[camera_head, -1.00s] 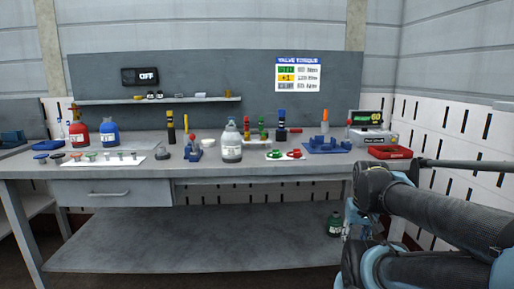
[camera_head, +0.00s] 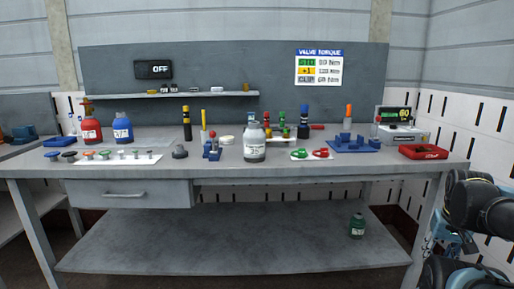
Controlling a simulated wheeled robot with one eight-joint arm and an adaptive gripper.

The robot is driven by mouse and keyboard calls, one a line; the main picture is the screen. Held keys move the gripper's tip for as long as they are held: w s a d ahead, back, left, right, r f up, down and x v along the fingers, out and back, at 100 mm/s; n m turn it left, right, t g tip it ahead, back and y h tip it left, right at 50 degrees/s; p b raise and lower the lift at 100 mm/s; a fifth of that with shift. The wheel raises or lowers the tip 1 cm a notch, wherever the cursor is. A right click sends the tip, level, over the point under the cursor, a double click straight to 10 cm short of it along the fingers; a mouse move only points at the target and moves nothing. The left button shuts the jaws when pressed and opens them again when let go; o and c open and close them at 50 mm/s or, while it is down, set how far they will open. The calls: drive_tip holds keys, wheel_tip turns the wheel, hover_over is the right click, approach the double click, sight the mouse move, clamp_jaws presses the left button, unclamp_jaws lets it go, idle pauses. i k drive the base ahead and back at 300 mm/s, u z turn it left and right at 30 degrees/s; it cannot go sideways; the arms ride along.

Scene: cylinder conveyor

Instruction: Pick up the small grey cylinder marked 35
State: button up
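My gripper cannot be made out in this view.
Left of the cylinder stand a small blue vise-like device (camera_head: 211,149) and a dark knob (camera_head: 180,152). Right of it lie a white plate with green and red rings (camera_head: 311,154), a blue fixture (camera_head: 352,145) and a red tray (camera_head: 423,152).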

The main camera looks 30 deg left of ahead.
sight(255, 137)
drive_tip(key=u, duration=0.05)
drive_tip(key=k, duration=0.85)
drive_tip(key=u, duration=0.5)
drive_tip(key=i, duration=1)
drive_tip(key=z, duration=0.05)
